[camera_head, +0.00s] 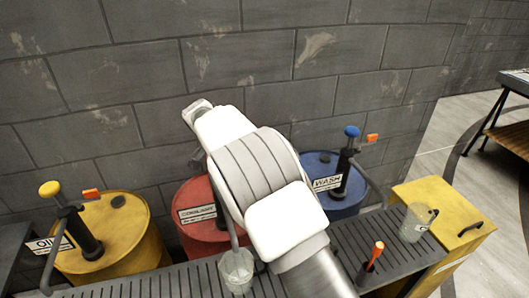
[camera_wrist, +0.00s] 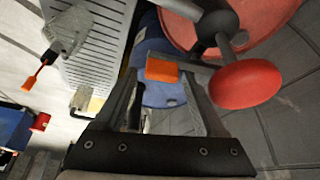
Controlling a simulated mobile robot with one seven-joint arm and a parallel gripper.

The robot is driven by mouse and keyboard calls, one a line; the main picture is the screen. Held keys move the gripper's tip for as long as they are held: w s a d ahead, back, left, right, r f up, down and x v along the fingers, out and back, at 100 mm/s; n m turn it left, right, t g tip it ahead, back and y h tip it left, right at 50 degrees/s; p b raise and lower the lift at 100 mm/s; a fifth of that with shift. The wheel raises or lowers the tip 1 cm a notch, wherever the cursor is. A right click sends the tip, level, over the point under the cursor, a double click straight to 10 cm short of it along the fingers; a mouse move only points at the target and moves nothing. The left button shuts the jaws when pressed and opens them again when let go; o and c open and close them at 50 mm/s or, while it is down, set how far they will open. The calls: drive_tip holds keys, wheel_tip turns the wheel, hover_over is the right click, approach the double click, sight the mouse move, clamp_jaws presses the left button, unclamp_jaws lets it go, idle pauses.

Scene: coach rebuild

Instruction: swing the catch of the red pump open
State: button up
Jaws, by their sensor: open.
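The red pump shows in the wrist view with its round red knob (camera_wrist: 247,85) at the right and a dark pump body (camera_wrist: 214,22) above. Its orange catch (camera_wrist: 162,68) sticks out to the left of the dark rod. My gripper (camera_wrist: 160,76) is open, with one finger on each side of the catch in the picture. I cannot tell whether either finger touches it. In the head view the red drum (camera_head: 193,222), labelled COOLANT, is partly behind my arm, which hides the red knob and catch.
A yellow drum (camera_head: 125,240) stands left and a blue drum (camera_head: 345,207) right, each with a pump and orange catch. A clear cup (camera_head: 237,268) stands on the slatted bench (camera_head: 395,247). Another cup (camera_head: 415,222) is by the yellow cabinet (camera_head: 440,205). A block wall stands behind.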

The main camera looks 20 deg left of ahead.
drive_tip(key=shift+r, duration=0.1)
drive_tip(key=w+n+y+p, duration=0.5)
drive_tip(key=w+n+p, duration=0.1)
drive_tip(key=n+p, duration=0.8)
drive_tip(key=d+b+v, duration=0.1)
drive_tip(key=b+v, duration=0.3)
drive_tip(key=v, duration=1.3)
drive_tip(key=s+d+r+m+b, duration=0.1)
drive_tip(key=d+r, duration=0.2)
drive_tip(key=d, duration=0.5)
drive_tip(key=s+d+r+h+b, duration=0.1)
drive_tip(key=d+r, duration=0.3)
drive_tip(key=d, duration=0.5)
drive_tip(key=shift+s+d+m+t+h+b, duration=0.2)
drive_tip(key=shift+m+t+h+b, duration=0.15)
drive_tip(key=shift+b, duration=0.3)
